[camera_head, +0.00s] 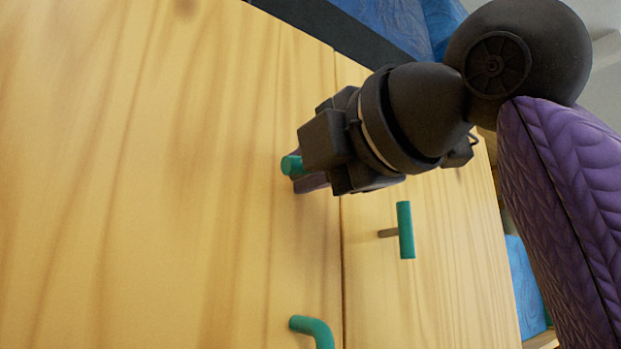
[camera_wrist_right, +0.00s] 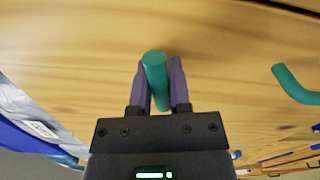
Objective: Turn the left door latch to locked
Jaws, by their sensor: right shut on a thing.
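The left door latch (camera_head: 290,166) is a teal bar on the left wooden door (camera_head: 180,190), near the seam between the doors. In the head view only its end shows; my gripper hides the rest. My right gripper (camera_head: 303,172) is shut on this latch. In the right wrist view the teal latch (camera_wrist_right: 154,72) sits between the two purple fingers of my right gripper (camera_wrist_right: 157,82), its bar running roughly along them. How far the latch is turned is hard to tell. My left gripper is not in view.
Another teal latch (camera_head: 405,230) stands upright on the right door (camera_head: 450,270). A curved teal handle (camera_head: 314,328) is below on the left door; it also shows in the wrist view (camera_wrist_right: 294,86). Blue wrapped items (camera_head: 385,25) lie on top of the cabinet.

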